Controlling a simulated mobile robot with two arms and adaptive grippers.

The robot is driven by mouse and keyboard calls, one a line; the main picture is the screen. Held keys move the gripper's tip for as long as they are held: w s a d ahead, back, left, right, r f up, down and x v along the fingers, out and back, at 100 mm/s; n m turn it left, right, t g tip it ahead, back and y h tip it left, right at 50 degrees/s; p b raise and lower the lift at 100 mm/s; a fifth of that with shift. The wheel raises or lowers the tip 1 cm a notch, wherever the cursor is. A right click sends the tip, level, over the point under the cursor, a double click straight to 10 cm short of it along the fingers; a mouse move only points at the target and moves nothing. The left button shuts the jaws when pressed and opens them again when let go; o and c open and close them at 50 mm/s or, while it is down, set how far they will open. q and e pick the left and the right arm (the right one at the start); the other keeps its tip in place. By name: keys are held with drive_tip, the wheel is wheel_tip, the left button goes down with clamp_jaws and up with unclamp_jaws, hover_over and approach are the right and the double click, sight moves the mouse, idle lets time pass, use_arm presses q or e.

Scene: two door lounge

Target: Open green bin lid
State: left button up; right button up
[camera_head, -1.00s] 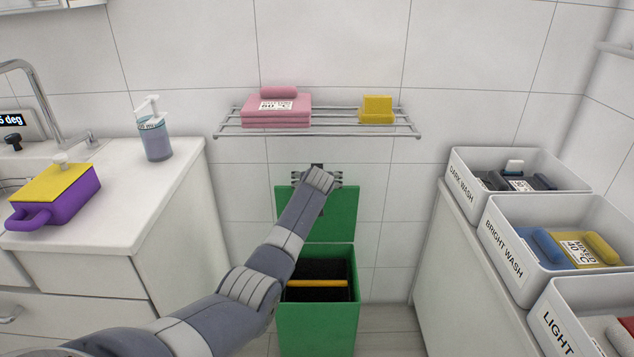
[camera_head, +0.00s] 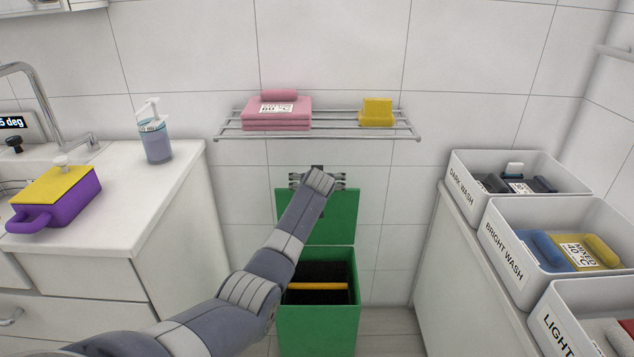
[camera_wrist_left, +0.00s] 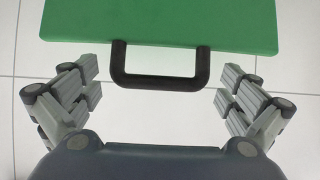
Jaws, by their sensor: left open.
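The green bin (camera_head: 318,325) stands on the floor between the two counters. Its lid (camera_head: 343,215) is raised upright at the back against the wall side, and the dark inside with a yellow bar (camera_head: 318,287) shows. My left gripper (camera_head: 318,180) is at the lid's top edge, partly hidden by my own wrist. In the left wrist view the lid (camera_wrist_left: 160,22) has a black handle (camera_wrist_left: 160,82) that lies between the open fingers of my left gripper (camera_wrist_left: 160,100), with a gap on both sides. My right gripper is not in view.
A wire shelf (camera_head: 335,124) with pink towels (camera_head: 277,115) and a yellow item (camera_head: 377,112) hangs above the bin. A counter (camera_head: 150,200) with a soap dispenser (camera_head: 154,138) is at left. Wash boxes (camera_head: 505,250) line the right counter.

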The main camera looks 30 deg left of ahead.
use_arm(q)
drive_tip(key=v, duration=1.1)
drive_tip(key=shift+s+r, duration=0.15)
drive_tip(key=shift+s, duration=0.1)
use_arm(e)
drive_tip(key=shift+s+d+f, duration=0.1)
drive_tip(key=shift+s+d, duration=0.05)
use_arm(q)
drive_tip(key=shift+d, duration=0.1)
